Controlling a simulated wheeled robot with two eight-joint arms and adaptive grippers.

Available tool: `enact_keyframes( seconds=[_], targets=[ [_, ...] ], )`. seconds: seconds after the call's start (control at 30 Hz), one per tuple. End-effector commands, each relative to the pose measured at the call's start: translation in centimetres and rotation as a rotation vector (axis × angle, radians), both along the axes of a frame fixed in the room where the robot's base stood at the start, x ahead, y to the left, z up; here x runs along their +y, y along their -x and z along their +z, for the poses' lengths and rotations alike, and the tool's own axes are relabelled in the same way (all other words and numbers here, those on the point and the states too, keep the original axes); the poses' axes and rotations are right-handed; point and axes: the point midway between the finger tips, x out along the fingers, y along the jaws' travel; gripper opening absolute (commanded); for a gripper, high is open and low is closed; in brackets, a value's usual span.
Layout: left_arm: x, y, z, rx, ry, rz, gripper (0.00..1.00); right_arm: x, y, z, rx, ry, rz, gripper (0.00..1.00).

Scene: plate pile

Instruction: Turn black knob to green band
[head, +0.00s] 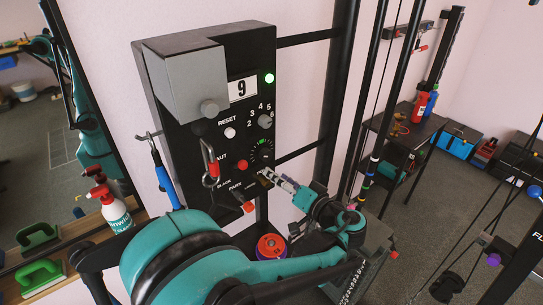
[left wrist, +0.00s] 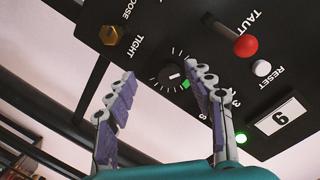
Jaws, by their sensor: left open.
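The black knob (left wrist: 170,75) sits on the black panel with white tick marks around it. A small green band (left wrist: 186,84) lies beside the knob on its dial. In the head view the knob (head: 262,153) is low on the panel's right part, with the green band (head: 262,141) above it. My left gripper (left wrist: 159,70) is open, its two purple-padded fingers apart, and the knob shows between them. In the head view the left gripper (head: 268,176) is just below the knob, close to the panel. I cannot tell whether a finger touches it. My right gripper is not in view.
The panel carries a brass hex knob (left wrist: 113,35), a red TAUT lever (left wrist: 245,45), a white reset button (left wrist: 262,68) and a display reading 9 (head: 242,89). A grey selector (head: 265,121) is above the black knob. A grey box (head: 183,80) juts out at upper left.

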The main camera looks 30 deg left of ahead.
Motion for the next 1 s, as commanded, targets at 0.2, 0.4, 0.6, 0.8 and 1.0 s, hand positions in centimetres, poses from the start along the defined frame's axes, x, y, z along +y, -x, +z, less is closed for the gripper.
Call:
enact_keyframes(
  seconds=[0.2,0.4,0.6,0.8,1.0],
  targets=[
    [-1.3,-1.0,1.7,-0.121,-0.107,0.028,0.53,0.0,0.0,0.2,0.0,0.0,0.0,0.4],
    [1.1,-1.9,1.7,-0.125,-0.112,0.034,0.53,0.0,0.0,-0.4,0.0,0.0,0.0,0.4],
    [4.1,-3.2,1.7,-0.124,-0.111,0.032,0.53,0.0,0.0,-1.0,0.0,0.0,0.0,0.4],
    [5.6,-3.9,1.7,-0.123,-0.11,0.03,0.53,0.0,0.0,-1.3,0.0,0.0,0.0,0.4],
    [5.8,-4.0,1.8,-0.123,-0.11,0.028,0.53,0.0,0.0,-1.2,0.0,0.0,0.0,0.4]
  ],
)
